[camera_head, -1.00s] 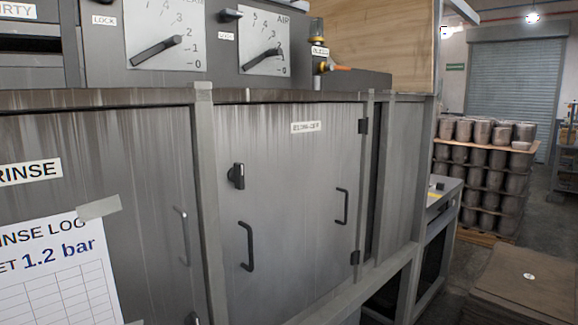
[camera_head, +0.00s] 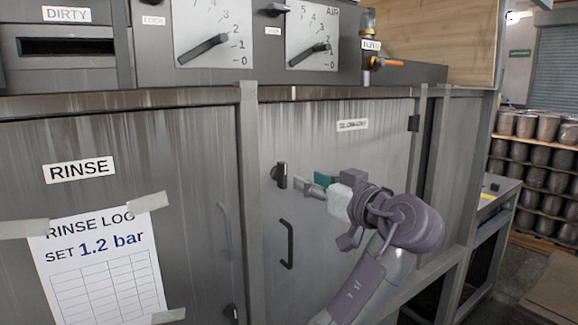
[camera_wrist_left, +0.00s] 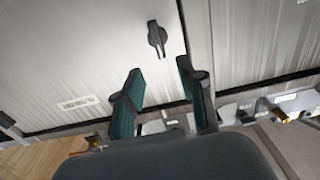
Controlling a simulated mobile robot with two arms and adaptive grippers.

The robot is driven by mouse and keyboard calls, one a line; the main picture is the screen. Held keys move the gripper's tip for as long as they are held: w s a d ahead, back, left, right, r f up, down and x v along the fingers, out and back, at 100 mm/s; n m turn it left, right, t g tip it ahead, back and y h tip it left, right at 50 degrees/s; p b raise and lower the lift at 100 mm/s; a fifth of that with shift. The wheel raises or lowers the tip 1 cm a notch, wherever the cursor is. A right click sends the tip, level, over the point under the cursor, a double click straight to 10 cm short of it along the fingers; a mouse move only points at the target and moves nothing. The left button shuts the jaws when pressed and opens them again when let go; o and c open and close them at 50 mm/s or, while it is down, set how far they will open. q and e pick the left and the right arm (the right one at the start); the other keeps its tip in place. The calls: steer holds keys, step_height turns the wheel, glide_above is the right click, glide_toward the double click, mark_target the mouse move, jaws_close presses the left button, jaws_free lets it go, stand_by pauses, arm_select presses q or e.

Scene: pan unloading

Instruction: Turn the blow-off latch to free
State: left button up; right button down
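The blow-off latch (camera_head: 280,175) is a small black turn handle on the grey door (camera_head: 310,255) labelled BLOW-OFF (camera_head: 352,125). Its handle stands roughly upright. My left gripper (camera_head: 312,186) is just right of the latch in the head view, apart from it. In the left wrist view, which sees the door upside down, my left gripper (camera_wrist_left: 160,68) is open and empty. The latch (camera_wrist_left: 157,38) shows beyond the fingertips, roughly in line with the gap between them. My right gripper is out of view.
A black door handle (camera_head: 286,245) sits below the latch. The RINSE door (camera_head: 190,150) on the left carries a taped log sheet (camera_head: 100,270). Dials (camera_head: 212,35) and an orange-handled valve (camera_head: 380,62) are above. Stacked pans (camera_head: 540,160) stand at the right.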

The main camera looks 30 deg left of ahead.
mark_target(285, 171)
arm_select(q)
steer(key=p+x, duration=0.2)
steer(key=x, duration=0.6)
steer(key=shift+a+r, duration=0.1)
steer(key=shift+w+a+p, duration=0.3)
steer(key=shift+a, duration=0.3)
jaws_close()
